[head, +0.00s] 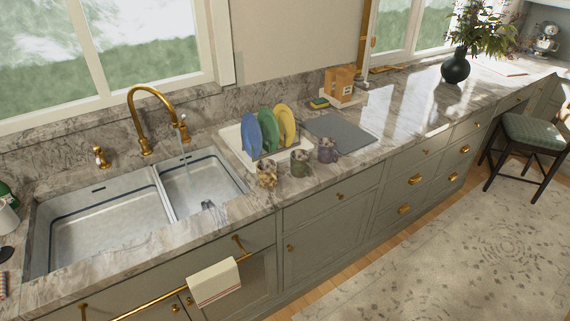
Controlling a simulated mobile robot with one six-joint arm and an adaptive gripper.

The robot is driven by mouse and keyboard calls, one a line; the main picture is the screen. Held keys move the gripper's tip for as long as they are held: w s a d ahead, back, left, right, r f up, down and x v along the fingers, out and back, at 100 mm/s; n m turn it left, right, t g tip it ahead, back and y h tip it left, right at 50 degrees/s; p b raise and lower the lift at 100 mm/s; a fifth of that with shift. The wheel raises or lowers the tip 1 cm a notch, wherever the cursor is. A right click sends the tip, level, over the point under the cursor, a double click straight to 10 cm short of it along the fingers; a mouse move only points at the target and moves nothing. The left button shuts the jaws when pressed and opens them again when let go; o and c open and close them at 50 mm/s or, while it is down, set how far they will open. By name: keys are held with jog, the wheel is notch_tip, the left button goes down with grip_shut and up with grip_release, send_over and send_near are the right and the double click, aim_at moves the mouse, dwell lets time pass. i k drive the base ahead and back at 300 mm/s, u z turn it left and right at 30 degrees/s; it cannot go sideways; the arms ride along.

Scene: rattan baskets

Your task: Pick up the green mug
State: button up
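The green mug (299,162) stands on the marble counter, near its front edge, in front of the dish rack. It is the middle one of three mugs in a row. A yellowish-brown mug (266,175) is to its left and a purple-grey mug (327,150) is to its right. My gripper is not in view.
Blue, green and yellow plates stand in a white dish rack (232,134) behind the mugs. A double sink (110,216) with a brass faucet (140,112) is to the left. A grey mat (340,131) lies to the right, with clear counter beyond toward a dark vase (456,67).

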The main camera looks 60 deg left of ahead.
aim_at(300, 165)
jog(key=u, duration=0.75)
jog(key=i, duration=1)
jog(key=u, duration=0.6)
